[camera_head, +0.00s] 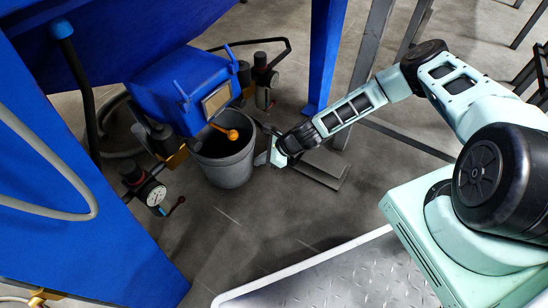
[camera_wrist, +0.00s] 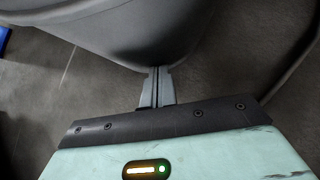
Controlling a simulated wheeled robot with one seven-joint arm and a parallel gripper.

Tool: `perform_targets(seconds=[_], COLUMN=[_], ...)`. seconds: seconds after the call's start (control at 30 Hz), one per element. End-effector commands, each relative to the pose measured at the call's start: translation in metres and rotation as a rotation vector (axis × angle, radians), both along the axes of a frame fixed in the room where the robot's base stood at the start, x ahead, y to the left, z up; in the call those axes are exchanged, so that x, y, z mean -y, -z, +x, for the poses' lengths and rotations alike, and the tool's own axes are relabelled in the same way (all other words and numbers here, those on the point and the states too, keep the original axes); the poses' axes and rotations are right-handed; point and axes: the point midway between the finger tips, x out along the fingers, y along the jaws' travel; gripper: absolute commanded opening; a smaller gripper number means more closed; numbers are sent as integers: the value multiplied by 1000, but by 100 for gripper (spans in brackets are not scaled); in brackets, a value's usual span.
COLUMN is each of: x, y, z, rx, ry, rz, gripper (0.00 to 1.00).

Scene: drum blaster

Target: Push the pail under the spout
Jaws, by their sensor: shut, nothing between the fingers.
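The pail (camera_head: 222,164) is a dark grey bucket standing upright on the floor in the head view. Its rim is partly below the blue spout box (camera_head: 178,88), whose pale rectangular plate sits over the pail's back edge. An orange item (camera_head: 226,131) shows at the pail's mouth. My gripper (camera_head: 268,152) is at the pail's right side, low near the floor. In the wrist view my gripper (camera_wrist: 157,72) is shut, and its fingertips meet the lower wall of the pail (camera_wrist: 150,30). Whether they press on it cannot be told.
A blue machine panel (camera_head: 90,200) with a grey hose fills the left. A pressure gauge (camera_head: 152,194) stands left of the pail. A blue leg (camera_head: 324,55) and a metal foot plate (camera_head: 318,172) are behind and right. The floor in front of the pail is clear.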

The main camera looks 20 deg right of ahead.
Motion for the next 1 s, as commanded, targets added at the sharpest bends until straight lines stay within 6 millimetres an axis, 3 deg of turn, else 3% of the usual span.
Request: perform_targets(seconds=[0.03,0.2,0.4,1.0], x=[-16,-56,-82,-82], y=[-4,-2,0,-7], z=[6,25,38,41], rx=[1,1,1,1], ry=[-5,-4,-2,-1], rz=[1,1,0,0], gripper=[0,0,0,0])
